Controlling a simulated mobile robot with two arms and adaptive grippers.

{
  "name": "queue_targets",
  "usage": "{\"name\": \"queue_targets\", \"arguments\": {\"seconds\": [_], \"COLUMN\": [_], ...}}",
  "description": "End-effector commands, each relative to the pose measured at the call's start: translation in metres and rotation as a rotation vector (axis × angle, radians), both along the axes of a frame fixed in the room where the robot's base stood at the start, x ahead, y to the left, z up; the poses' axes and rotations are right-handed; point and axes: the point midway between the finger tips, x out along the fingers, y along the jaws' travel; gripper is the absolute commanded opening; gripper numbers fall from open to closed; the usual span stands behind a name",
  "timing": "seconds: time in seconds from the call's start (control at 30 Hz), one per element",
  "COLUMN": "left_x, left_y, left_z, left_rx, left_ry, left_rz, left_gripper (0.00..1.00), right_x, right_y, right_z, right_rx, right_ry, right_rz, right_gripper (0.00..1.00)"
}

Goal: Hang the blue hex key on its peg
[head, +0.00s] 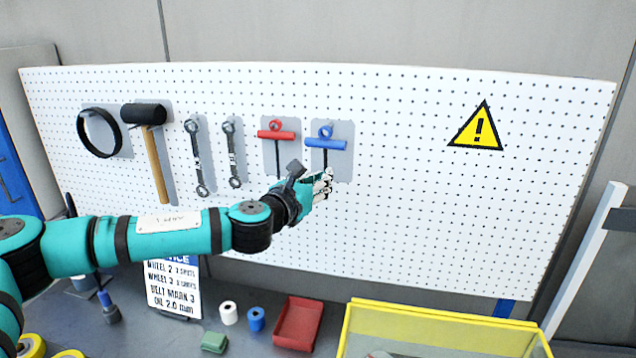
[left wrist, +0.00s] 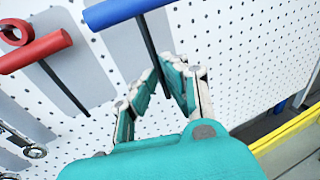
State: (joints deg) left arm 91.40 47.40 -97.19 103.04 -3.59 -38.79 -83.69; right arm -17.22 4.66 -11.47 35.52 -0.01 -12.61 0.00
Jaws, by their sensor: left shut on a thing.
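The blue hex key (head: 326,143) is upright against its grey backing plate (head: 345,165) on the white pegboard, with its ring at the top and its dark shaft pointing down. In the left wrist view its blue handle (left wrist: 122,11) is at the top edge and its ring is out of frame. My left gripper (head: 327,178) is below the handle, shut on the lower shaft; it also shows in the left wrist view (left wrist: 168,72). I cannot tell whether the ring is around the peg. My right gripper is not in view.
A red hex key (head: 276,134) hangs close on the left. Further left hang two wrenches (head: 232,155), a mallet (head: 150,130) and a black ring (head: 84,133). Below are a red bin (head: 298,324) and a yellow crate (head: 440,322). The pegboard's right side is clear around a warning sign (head: 478,127).

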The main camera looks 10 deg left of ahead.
Motion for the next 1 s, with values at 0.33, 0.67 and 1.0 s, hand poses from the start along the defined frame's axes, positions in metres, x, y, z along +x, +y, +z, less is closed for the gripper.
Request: {"name": "queue_targets", "arguments": {"seconds": [0.33,0.67,1.0], "left_x": [0.018,0.034,0.043], "left_y": [0.0,0.001,0.0], "left_z": [0.0,0.0,-0.001], "left_rx": [0.001,0.001,0.0], "left_ry": [-0.001,-0.001,0.0], "left_rz": [0.001,0.002,0.001], "left_gripper": [0.0,0.0,0.0], "right_x": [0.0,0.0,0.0], "right_y": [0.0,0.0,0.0], "right_z": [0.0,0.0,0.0], "right_rx": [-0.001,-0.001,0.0], "right_ry": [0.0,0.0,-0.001], "right_rz": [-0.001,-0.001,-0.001], "right_gripper": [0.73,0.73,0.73]}}
